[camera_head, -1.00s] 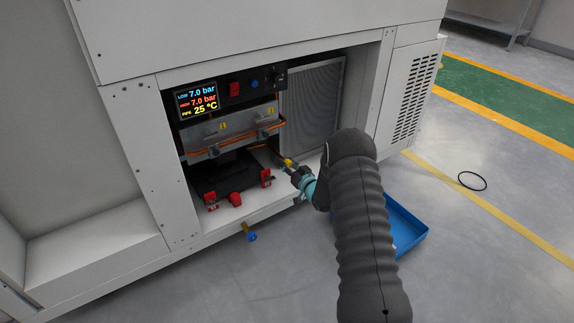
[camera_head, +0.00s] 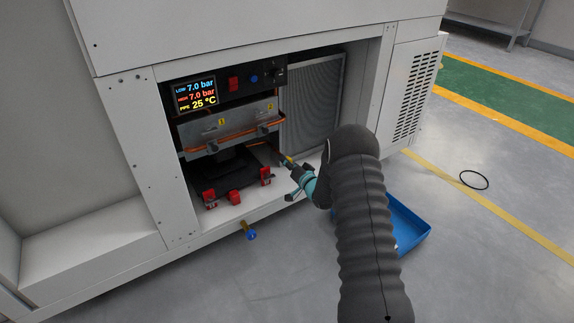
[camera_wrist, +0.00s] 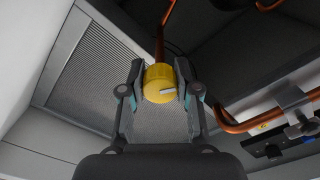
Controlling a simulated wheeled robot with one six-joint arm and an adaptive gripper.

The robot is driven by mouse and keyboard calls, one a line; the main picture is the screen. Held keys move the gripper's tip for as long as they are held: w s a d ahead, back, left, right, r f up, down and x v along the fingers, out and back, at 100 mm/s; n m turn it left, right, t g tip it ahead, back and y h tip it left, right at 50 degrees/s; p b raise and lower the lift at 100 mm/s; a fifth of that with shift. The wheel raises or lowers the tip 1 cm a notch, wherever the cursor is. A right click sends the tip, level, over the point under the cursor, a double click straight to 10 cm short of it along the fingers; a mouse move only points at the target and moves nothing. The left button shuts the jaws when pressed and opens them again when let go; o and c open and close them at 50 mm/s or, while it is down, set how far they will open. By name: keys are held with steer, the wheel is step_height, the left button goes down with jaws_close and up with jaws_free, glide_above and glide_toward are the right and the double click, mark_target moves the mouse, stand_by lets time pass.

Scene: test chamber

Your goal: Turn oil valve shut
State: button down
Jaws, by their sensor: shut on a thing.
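A yellow round valve knob (camera_wrist: 158,90) with a pale mark on its face sits at the end of a copper pipe in the wrist view. My gripper (camera_wrist: 160,80) has one finger on each side of the knob and is shut on it. In the head view my gripper (camera_head: 292,166) reaches into the right part of the open cabinet bay, and only a small bit of the yellow knob (camera_head: 287,159) shows at its tips. A blue-handled brass valve (camera_head: 251,235) sticks out below the bay's front edge, apart from my gripper.
The display (camera_head: 196,96) reads 7.0 bar, 7.0 bar and 25 °C. Red clamps (camera_head: 235,197) stand along the bay's floor. A grey mesh panel (camera_head: 312,105) is behind my gripper. A blue tray (camera_head: 412,228) and a black ring (camera_head: 474,180) lie on the floor.

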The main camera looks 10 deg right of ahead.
steer(key=m+b, duration=0.1)
steer(key=m, duration=1.1)
steer(key=shift+r, duration=0.1)
steer(key=shift+m, duration=0.3)
stand_by(0.3)
steer(key=c, duration=0.8)
jaws_free()
steer(key=shift+a, duration=0.1)
steer(key=shift+s+d, duration=0.15)
steer(key=shift+d, duration=0.05)
steer(key=v, duration=1.1)
steer(key=shift+s+d, duration=0.1)
steer(key=shift+s, duration=0.25)
